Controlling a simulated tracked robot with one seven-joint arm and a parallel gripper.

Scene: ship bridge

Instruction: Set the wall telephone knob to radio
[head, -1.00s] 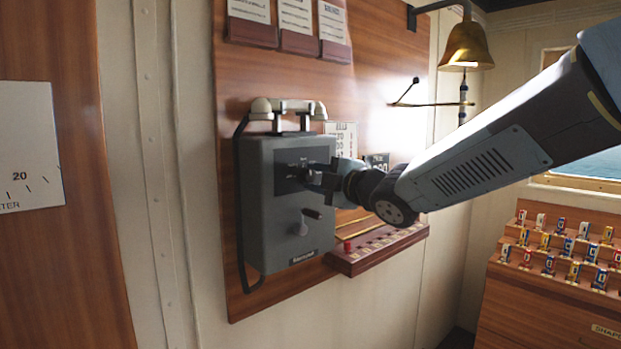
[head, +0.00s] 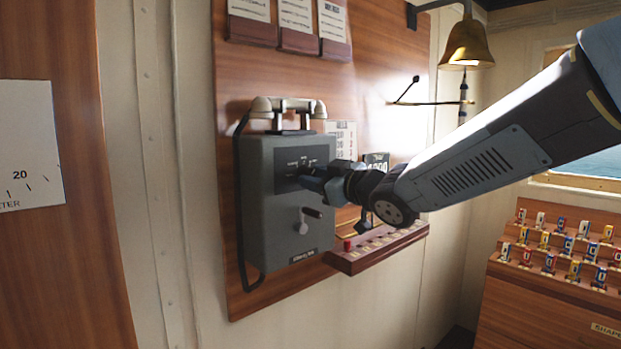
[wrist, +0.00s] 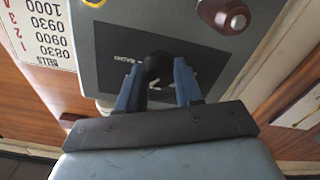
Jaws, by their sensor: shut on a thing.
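The grey wall telephone (head: 264,235) hangs on a wooden panel, with its handset (head: 288,105) resting on top. A dark label plate (head: 292,158) sits on the upper front of its box. In the wrist view, the dark round knob (wrist: 158,68) stands on the label plate (wrist: 205,58) between the blue fingers. My gripper (wrist: 158,80) is shut on the knob; in the head view my gripper (head: 312,180) covers it. Some white lettering shows beside the knob in the wrist view, but I cannot tell which setting the knob points to.
A crank handle (head: 302,222) sticks out below on the telephone's front. A wooden ledge (head: 375,250) with a red-topped item is under my wrist. A brass bell (head: 466,46) hangs upper right. A rack of small coloured pieces (head: 560,245) stands at right.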

